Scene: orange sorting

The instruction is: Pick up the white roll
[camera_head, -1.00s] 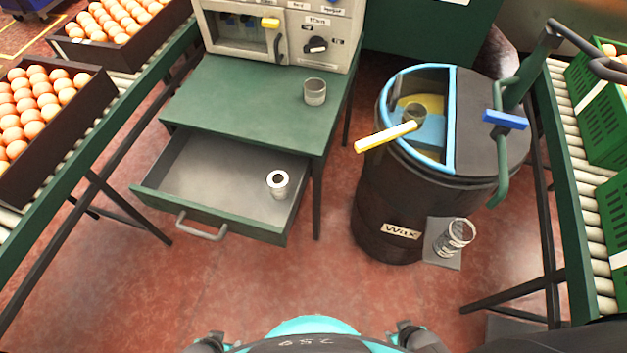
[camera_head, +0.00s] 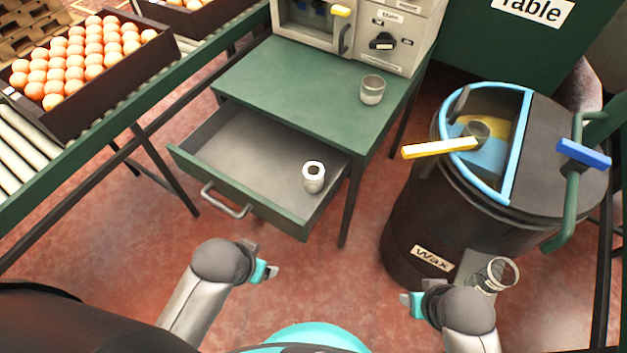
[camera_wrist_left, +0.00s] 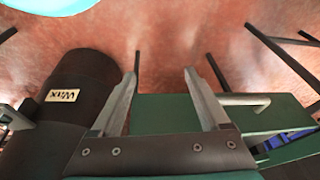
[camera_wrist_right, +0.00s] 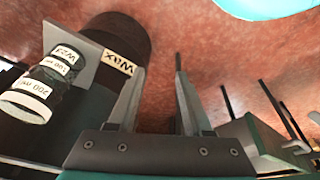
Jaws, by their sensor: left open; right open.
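The white roll (camera_head: 313,177) stands upright in the open drawer (camera_head: 233,158) of the green table, near the drawer's right front corner. My left gripper (camera_head: 268,272) is open and empty, in front of the drawer, below and left of the roll in the head view. Its spread fingers (camera_wrist_left: 165,95) show in the left wrist view with nothing between them. My right gripper (camera_head: 412,303) is open and empty in front of the wax barrel. Its fingers (camera_wrist_right: 158,100) also show spread in the right wrist view. The roll does not show in either wrist view.
A grey cup (camera_head: 372,89) stands on the green table top (camera_head: 300,85). The black wax barrel (camera_head: 400,235) stands right of the table, with a clear container (camera_head: 497,273) beside it. The red floor ahead is clear.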

